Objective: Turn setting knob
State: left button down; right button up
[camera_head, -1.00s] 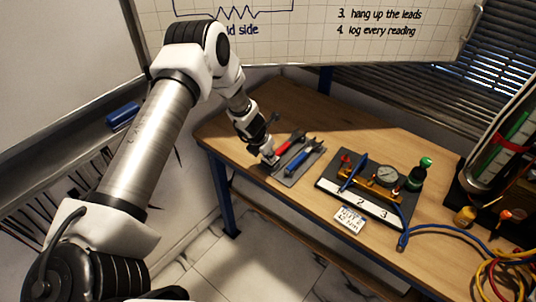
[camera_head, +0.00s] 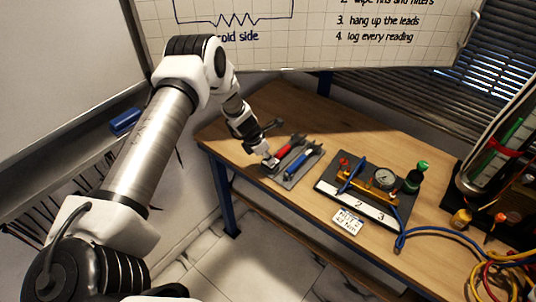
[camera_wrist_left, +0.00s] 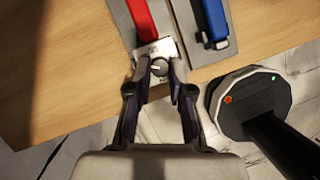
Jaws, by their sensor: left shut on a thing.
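A small round setting knob (camera_wrist_left: 159,66) with a dark face and a pale pointer line sits on a pale metal plate (camera_wrist_left: 147,50) near the front edge of the bench. In the left wrist view my left gripper (camera_wrist_left: 160,70) has one fingertip on each side of the knob and is shut on it. In the head view the left gripper (camera_head: 268,161) reaches down to the bench's front left, beside the red-handled tool; its fingers hide the knob there. My right gripper is in no view.
Blue cable (camera_head: 436,236) trails right.

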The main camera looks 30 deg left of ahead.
pick_arm(q)
jog(key=shift+a+f+m+g+h, duration=0.1)
jog(key=shift+f+m+g+h, duration=0.2)
jog(key=shift+m, duration=0.6)
jog(key=m+b, duration=0.2)
jog(key=shift+m+g+h, duration=0.3)
jog(key=shift+m, duration=0.1)
jog(key=m+g+b, duration=0.1)
jog(key=m+b, duration=0.2)
jog(key=m+g+b, duration=0.1)
jog(key=m+b, duration=0.2)
jog(key=b, duration=0.1)
jog(key=w+m+g+h+b, duration=0.1)
jog(key=m+b, duration=0.2)
jog(key=m, duration=0.1)
jog(key=shift+a+f+g+b, duration=0.1)
jog(key=shift+a+g+b, duration=0.05)
jog(key=shift+g+b, duration=0.2)
jog(key=shift+m+g+b, duration=0.45)
jog(key=shift+m+b, duration=0.45)
jog(key=shift+m, duration=0.3)
jog(key=shift+w+r+m+g+y+b, duration=0.1)
jog(key=shift+m+g+y+b, duration=0.1)
jog(key=shift+m+b, duration=0.25)
jog(key=shift+r+m+g+y+b, duration=0.1)
jog(key=shift+m+g+b, duration=0.1)
jog(key=shift+m, duration=0.45)
